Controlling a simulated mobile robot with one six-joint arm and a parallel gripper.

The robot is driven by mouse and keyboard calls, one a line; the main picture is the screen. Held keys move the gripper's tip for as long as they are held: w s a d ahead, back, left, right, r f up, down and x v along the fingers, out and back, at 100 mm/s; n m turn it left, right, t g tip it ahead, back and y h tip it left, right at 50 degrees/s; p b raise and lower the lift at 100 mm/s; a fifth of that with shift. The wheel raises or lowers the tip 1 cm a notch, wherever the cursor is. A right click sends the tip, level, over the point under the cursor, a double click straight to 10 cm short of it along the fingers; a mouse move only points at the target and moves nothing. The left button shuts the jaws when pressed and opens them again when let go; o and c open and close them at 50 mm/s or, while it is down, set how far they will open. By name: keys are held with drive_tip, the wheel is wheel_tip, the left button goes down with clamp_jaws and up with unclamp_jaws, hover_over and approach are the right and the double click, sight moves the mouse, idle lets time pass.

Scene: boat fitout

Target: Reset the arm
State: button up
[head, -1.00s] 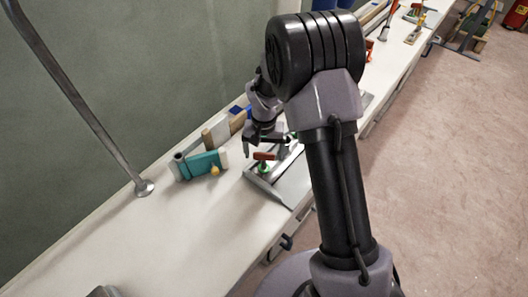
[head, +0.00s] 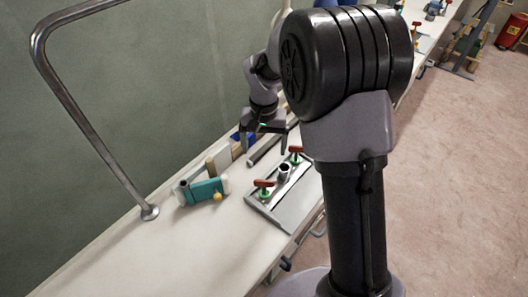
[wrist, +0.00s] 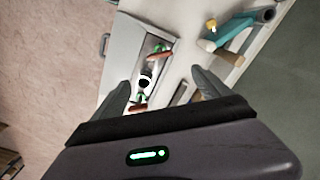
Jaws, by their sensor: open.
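My gripper (head: 264,146) is open and empty, held above the white bench (head: 190,246) with its fingers pointing down. In the wrist view my gripper (wrist: 160,88) shows its two fingers apart, with nothing between them. Below it on the bench lies a grey metal plate (head: 262,209) carrying a dark round socket (head: 284,172) and red-handled clamps (head: 264,184) with green parts. The plate also shows in the wrist view (wrist: 122,60). My arm covers part of the bench behind it.
A teal tool (head: 205,190) with a yellow knob lies left of the plate, near wooden blocks (head: 218,160). A bent metal rail (head: 95,140) rises from the bench. A red bin (head: 511,30) stands far right. The pinkish floor (head: 455,170) at right is clear.

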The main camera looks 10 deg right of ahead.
idle(0.4)
drive_tip(key=s+a+r+t+y+b, duration=0.15)
drive_tip(key=s+r+t, duration=0.25)
drive_tip(key=s+r, duration=1.05)
drive_tip(key=s+a+t+b, duration=0.1)
drive_tip(key=s, duration=0.9)
drive_tip(key=shift+s+a+m+t, duration=0.2)
drive_tip(key=shift+a+m+t, duration=0.2)
drive_tip(key=shift+f+y, duration=0.1)
drive_tip(key=shift+y, duration=0.15)
